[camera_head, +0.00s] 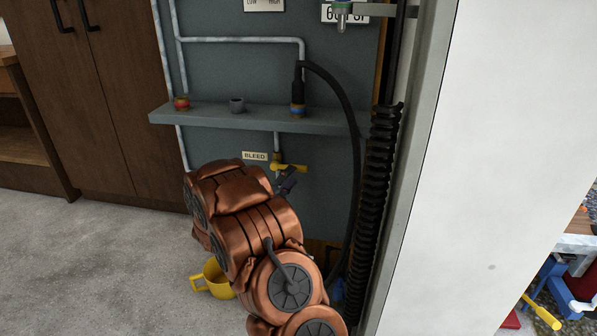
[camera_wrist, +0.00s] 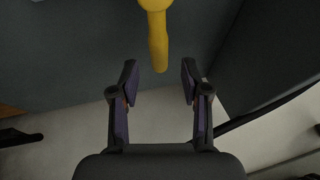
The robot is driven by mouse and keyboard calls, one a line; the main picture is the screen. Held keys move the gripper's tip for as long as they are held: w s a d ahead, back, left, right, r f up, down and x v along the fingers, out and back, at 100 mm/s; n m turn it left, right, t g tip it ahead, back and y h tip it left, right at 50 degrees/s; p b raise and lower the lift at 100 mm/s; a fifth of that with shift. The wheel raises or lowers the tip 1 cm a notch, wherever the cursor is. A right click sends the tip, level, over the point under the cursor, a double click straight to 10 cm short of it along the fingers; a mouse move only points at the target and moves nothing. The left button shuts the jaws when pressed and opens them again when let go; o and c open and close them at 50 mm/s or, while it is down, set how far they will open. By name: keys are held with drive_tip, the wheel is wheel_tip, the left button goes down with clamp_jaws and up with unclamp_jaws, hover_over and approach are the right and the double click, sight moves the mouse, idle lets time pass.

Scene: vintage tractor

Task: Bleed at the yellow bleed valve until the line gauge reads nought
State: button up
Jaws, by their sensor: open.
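The yellow bleed valve (camera_head: 291,168) hangs below the grey shelf on a thin pipe, beside a BLEED label (camera_head: 255,156). Its handle points to the right in the head view. In the wrist view the yellow handle (camera_wrist: 158,42) comes down from the top, its tip just beyond and between my fingertips. My gripper (camera_wrist: 160,84) is open and empty, apart from the handle. In the head view my gripper (camera_head: 288,182) is small and dark, just below the valve, partly hidden by my copper arm. No line gauge dial or needle shows in either view.
The grey shelf (camera_head: 330,124) carries red, grey and blue-banded fittings; a black hose (camera_head: 347,110) runs from the blue-banded one. A yellow mug (camera_head: 213,281) is low beside my arm. A coiled black hose (camera_head: 381,160) and white wall stand right. Carpet is clear on the left.

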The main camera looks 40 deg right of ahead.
sight(298, 168)
drive_tip(key=shift+b+x, duration=0.55)
drive_tip(key=shift+x, duration=2.1)
drive_tip(key=shift+f, duration=0.1)
clamp_jaws()
